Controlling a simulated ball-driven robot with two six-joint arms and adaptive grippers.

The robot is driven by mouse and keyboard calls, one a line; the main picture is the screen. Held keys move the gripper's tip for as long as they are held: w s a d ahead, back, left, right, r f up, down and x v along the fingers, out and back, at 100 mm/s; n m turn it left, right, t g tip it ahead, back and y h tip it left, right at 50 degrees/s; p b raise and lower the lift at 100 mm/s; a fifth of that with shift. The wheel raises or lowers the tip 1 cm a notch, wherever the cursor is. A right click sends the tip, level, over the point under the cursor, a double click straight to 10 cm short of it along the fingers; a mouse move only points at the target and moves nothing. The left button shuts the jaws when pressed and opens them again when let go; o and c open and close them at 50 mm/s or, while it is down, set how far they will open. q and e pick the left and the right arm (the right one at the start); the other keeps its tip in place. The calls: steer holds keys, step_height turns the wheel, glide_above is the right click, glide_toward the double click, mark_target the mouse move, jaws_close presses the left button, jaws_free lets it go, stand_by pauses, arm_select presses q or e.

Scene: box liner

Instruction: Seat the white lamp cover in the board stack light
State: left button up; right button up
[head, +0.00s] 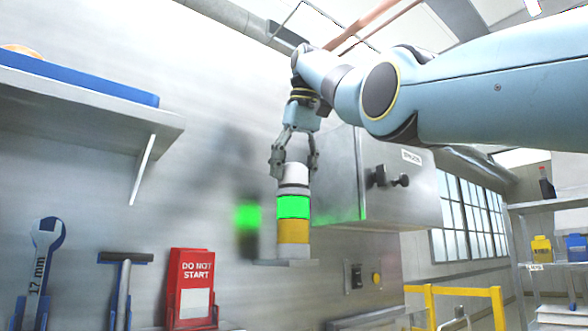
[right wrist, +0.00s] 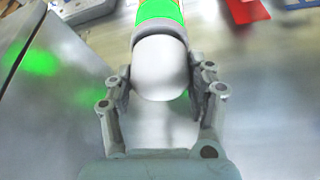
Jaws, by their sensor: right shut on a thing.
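The board stack light (head: 293,232) stands on a small bracket on the metal wall, with a yellow section below and a lit green section above. It also shows at the top of the right wrist view (right wrist: 160,12). The white lamp cover (head: 293,173) is at the top of the stack, in line with it; a dark band shows just below it. Whether it is fully down I cannot tell. My right gripper (head: 295,165) comes from above and is shut on the white cover, which also shows between the fingers in the right wrist view (right wrist: 160,68). My left gripper is not in view.
A grey cabinet (head: 385,205) with dark knobs stands close to the right of the stack light. A wall shelf (head: 90,105) is at upper left. A wrench (head: 42,265), a T-handle tool (head: 124,285) and a red sign (head: 191,285) are at lower left. A yellow rail (head: 455,292) stands lower right.

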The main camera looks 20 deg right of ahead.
steer(key=shift+f+b, duration=0.4)
steer(key=o, duration=1.2)
